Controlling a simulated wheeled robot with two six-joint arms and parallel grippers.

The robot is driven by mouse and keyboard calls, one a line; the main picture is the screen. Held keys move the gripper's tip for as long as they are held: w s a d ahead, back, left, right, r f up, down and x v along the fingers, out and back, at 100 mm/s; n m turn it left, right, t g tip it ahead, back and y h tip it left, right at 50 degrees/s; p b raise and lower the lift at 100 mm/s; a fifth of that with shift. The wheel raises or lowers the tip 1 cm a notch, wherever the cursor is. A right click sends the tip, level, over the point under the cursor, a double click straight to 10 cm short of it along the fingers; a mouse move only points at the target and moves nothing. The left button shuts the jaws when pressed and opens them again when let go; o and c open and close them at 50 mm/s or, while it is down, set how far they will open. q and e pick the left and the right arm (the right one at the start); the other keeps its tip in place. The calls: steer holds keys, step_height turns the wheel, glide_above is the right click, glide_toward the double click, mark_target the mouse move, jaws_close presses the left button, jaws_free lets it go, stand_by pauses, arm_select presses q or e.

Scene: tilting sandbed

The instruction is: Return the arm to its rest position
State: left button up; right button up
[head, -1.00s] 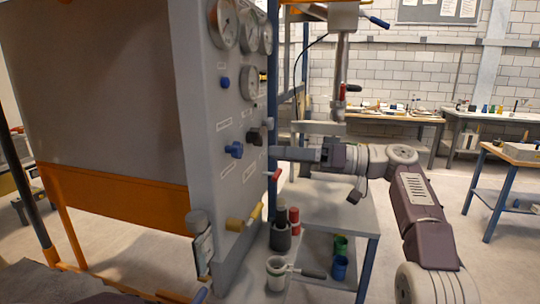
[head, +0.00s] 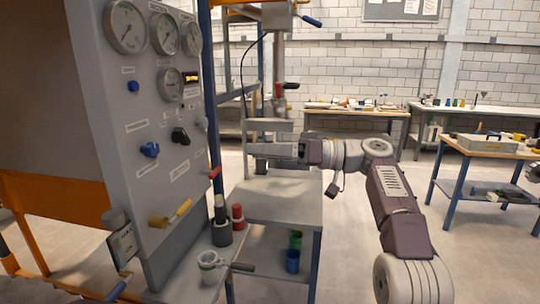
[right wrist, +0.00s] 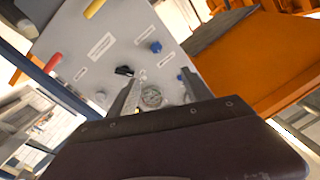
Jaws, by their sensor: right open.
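My right arm comes in from the right in the head view, bent at its elbow. Its gripper (head: 262,150) points left toward the grey gauge panel (head: 110,190), apart from it as far as I can tell. In the right wrist view the two fingers of the right gripper (right wrist: 160,80) stand apart with nothing held between them. The panel's face shows beyond them, with a black knob (right wrist: 124,71), a blue knob (right wrist: 155,46) and a gauge (right wrist: 152,96). My left gripper does not show.
A small grey bench (head: 270,205) stands below the gripper. Blue posts (head: 211,100) rise near the gripper. A table (head: 478,148) stands at right. Floor between is clear.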

steer(key=s+a+r+h+p, duration=0.1)
steer(key=s+a+r+p, duration=0.2)
steer(key=r+p, duration=0.25)
steer(key=s+d+f+m+t+h+p, duration=0.1)
steer(key=s+d+f+m+h+p, duration=0.2)
steer(key=f, duration=0.4)
steer(key=d+f+m+h+p, duration=0.1)
steer(key=f+m+h+p, duration=0.3)
steer(key=f, duration=0.4)
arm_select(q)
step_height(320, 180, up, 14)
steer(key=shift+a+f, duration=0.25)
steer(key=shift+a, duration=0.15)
arm_select(e)
steer(key=s+d+f+m+g+h, duration=0.1)
steer(key=s+d+f+m+h, duration=0.1)
steer(key=s+d+f+h, duration=0.3)
steer(key=s+d+f+m+h, duration=0.2)
steer(key=s+d+f+h, duration=0.3)
steer(key=s+d+f, duration=0.7)
steer(key=shift+s+d+f+m+g, duration=0.25)
steer(key=shift+s+f+m+g, duration=0.2)
steer(key=shift+f, duration=2.45)
steer(key=shift+s, duration=0.1)
